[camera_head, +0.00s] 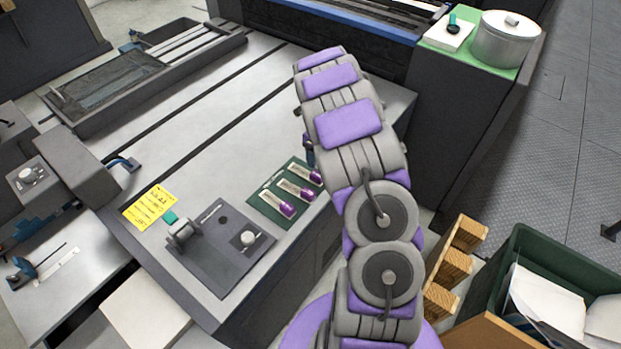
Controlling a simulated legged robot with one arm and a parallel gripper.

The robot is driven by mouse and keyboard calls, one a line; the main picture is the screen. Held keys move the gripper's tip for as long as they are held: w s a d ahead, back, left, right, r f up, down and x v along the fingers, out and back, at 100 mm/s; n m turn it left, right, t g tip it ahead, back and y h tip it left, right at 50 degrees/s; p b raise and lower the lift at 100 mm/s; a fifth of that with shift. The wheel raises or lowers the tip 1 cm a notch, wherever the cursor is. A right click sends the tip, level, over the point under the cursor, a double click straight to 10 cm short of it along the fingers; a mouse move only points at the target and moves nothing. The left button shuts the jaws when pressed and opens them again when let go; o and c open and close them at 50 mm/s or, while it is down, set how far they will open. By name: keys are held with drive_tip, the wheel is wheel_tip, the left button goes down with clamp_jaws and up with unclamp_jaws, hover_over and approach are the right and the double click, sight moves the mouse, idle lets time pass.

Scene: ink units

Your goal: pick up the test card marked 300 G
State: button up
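Three small pale cards with purple ends lie side by side on a dark green mat (255,199) on the grey machine top: a near card (277,204), a middle card (297,190) and a far card (306,173). Their marks are too small to read, so I cannot tell which is 300 G. My purple and grey arm rises just right of the mat, and its end bends away at the top. My gripper is not visible; the arm hides it. A small dark blue part shows beside the arm, too unclear to name.
A dark panel with a knob (248,238) sits left of the mat, with a yellow note (149,207) beyond it. A silver pot (506,39) stands at upper right. Wooden blocks (452,264) and a green bin (548,255) with paper are at lower right.

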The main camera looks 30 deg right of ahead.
sight(316, 173)
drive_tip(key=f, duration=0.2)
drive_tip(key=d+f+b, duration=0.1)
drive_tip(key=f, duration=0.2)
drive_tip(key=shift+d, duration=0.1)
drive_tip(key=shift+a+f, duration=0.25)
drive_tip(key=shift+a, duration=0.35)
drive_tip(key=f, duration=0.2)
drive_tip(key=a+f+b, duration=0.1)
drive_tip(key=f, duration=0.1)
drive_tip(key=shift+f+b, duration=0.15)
drive_tip(key=shift+b, duration=0.15)
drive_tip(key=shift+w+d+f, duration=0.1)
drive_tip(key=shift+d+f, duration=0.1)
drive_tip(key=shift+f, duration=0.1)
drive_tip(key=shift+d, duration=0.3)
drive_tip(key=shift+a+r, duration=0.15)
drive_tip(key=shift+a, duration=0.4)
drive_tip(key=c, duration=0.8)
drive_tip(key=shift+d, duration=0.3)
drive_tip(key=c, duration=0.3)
